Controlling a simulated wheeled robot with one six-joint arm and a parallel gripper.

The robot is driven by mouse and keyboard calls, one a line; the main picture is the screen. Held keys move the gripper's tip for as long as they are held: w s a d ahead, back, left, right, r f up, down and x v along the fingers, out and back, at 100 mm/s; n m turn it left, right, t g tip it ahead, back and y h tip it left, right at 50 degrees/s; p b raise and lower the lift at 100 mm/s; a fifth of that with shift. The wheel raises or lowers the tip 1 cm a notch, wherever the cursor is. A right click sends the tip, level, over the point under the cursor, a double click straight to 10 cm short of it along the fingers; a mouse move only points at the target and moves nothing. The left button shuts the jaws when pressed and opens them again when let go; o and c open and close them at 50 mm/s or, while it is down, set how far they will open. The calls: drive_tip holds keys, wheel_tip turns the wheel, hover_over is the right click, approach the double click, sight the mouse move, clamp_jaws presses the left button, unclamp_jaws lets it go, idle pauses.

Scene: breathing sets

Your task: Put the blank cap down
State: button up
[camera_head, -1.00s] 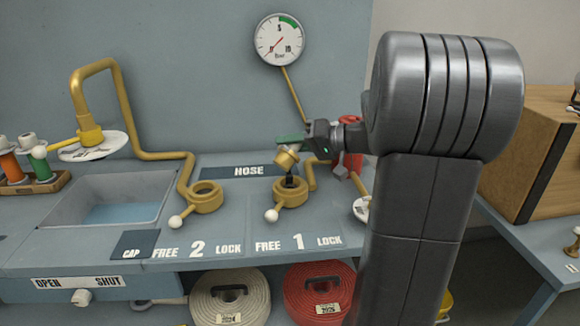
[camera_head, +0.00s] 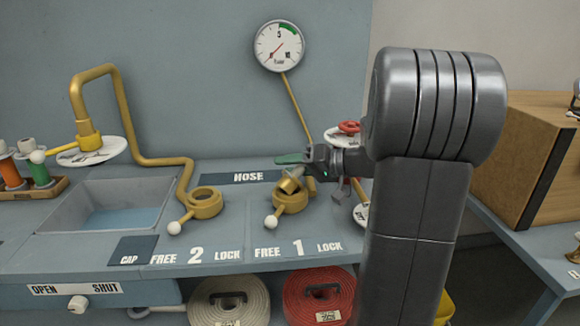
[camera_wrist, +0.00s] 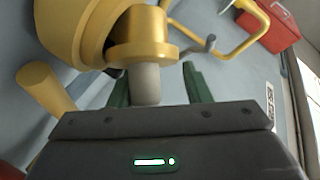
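The blank cap (camera_wrist: 144,42), with a brass collar and a pale grey stub (camera_wrist: 145,86), shows in the wrist view against a large brass ring. In the head view, the cap (camera_head: 290,185) looks tilted at the mouth of brass outlet 1 (camera_head: 290,204); I cannot tell whether it is seated. My gripper (camera_head: 290,165) is just above it, reaching in from the right. In the wrist view, its green fingers (camera_wrist: 156,85) stand apart on either side of the stub, with a visible gap on the right. The dark CAP pad (camera_head: 133,250) lies bare at the front left.
Brass outlet 2 (camera_head: 205,203) stands left of outlet 1; both have white-knobbed levers. A sink (camera_head: 100,210) and a rack (camera_head: 30,188) of coloured cylinders are further left. A gauge (camera_head: 279,46) hangs on the wall. A wooden box (camera_head: 535,160) stands at right.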

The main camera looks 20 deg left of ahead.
drive_tip(key=v, duration=1.1)
drive_tip(key=shift+d+r+p, duration=0.15)
drive_tip(key=shift+d+p, duration=0.25)
drive_tip(key=b+x, duration=0.1)
drive_tip(key=x, duration=1.1)
drive_tip(key=shift+a, duration=0.1)
drive_tip(key=shift+r+p, duration=0.5)
drive_tip(key=shift+r, duration=1.95)
drive_tip(key=shift+f, duration=0.1)
